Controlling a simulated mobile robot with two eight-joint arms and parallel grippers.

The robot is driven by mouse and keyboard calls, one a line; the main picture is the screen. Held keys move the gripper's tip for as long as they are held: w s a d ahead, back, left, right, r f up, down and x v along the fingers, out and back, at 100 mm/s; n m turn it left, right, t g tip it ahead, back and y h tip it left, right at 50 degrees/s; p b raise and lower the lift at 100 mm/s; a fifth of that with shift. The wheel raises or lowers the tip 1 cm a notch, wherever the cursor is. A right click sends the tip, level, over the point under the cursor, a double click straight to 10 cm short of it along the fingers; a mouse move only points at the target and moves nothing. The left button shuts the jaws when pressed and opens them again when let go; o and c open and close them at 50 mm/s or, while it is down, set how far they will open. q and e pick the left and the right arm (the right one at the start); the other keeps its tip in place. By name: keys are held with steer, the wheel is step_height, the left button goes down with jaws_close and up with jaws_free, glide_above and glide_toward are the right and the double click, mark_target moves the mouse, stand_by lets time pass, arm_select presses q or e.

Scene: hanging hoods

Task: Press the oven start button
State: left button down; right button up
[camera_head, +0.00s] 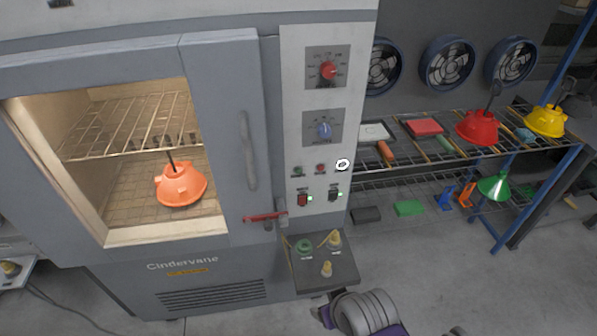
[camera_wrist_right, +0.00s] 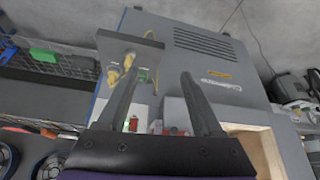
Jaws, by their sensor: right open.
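The grey oven (camera_head: 215,130) has a lit window with an orange hood (camera_head: 180,185) inside. Its control panel (camera_head: 290,120) bears a small green button (camera_head: 297,172), a red button (camera_head: 320,169) and a white-ringed round one (camera_head: 343,165); their labels are too small to read. A small ledge (camera_head: 325,285) below carries a green round piece (camera_head: 304,246) and two yellowish ones. My right arm (camera_head: 370,313) is at the bottom of the head view, below the ledge. In the wrist view my right gripper (camera_wrist_right: 163,70) is open and empty, apart from the panel. My left gripper is out of view.
A red door latch (camera_head: 263,217) projects left of the ledge. Right of the oven stands a wire rack holding a red hood (camera_head: 478,126), a yellow hood (camera_head: 545,120) and a green hood (camera_head: 494,186). The floor in front of the rack is clear.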

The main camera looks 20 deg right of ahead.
jaws_close()
stand_by(1.5)
